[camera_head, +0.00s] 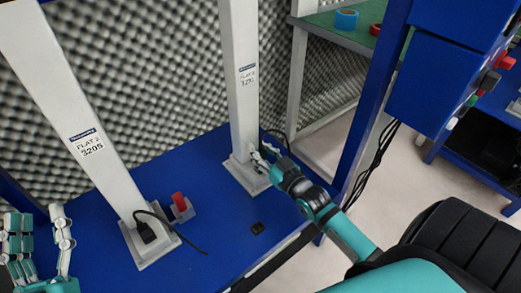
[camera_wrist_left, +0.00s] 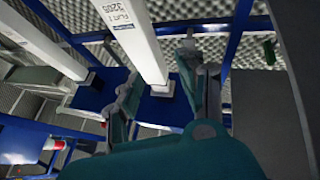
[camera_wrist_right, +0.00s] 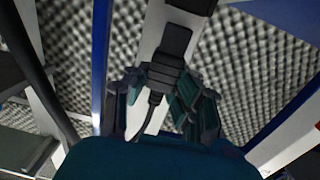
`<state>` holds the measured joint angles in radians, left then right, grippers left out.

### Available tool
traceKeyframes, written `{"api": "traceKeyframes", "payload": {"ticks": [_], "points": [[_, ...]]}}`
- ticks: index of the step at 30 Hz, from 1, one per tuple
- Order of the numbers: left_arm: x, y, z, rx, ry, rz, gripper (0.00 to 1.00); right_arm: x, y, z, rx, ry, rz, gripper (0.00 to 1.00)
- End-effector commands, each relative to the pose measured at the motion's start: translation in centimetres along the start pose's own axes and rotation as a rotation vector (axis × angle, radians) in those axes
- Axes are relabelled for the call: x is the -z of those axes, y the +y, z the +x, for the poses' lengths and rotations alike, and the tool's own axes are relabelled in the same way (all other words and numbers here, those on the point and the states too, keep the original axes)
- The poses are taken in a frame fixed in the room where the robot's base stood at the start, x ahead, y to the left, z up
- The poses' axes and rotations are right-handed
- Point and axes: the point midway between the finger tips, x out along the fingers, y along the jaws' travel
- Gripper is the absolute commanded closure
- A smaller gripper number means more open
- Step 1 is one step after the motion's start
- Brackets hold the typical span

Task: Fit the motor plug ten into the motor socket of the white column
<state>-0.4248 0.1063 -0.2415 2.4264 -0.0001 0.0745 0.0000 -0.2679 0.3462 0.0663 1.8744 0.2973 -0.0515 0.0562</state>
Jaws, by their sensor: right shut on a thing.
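Two white columns stand on the blue bench: a near left column (camera_head: 72,135) and a farther right column (camera_head: 240,80). My right gripper (camera_head: 262,158) is low at the right column's base. In the right wrist view my right gripper (camera_wrist_right: 163,88) is shut on a black plug (camera_wrist_right: 164,70) with its cable hanging toward me. A black socket-like block (camera_wrist_right: 176,40) on the white column lies right against the plug's far end. I cannot tell how deep the plug sits. My left gripper (camera_head: 38,225) is open and empty at the lower left, also in the left wrist view (camera_wrist_left: 160,68).
A black plug with a cable (camera_head: 146,232) is at the left column's base, beside a red switch (camera_head: 179,202). Blue cabinets (camera_head: 440,80) stand at the right. Grey foam lines the wall behind.

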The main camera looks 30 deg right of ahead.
Motion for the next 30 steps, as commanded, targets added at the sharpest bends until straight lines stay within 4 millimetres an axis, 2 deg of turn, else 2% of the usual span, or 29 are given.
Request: {"api": "traceKeyframes", "payload": {"ticks": [30], "points": [[-3.2, -0.5, -0.6, 0.012, -0.186, 0.007, 0.60, 0.0, 0.0, 0.0, -0.011, -0.002, 0.000, 1.00]]}}
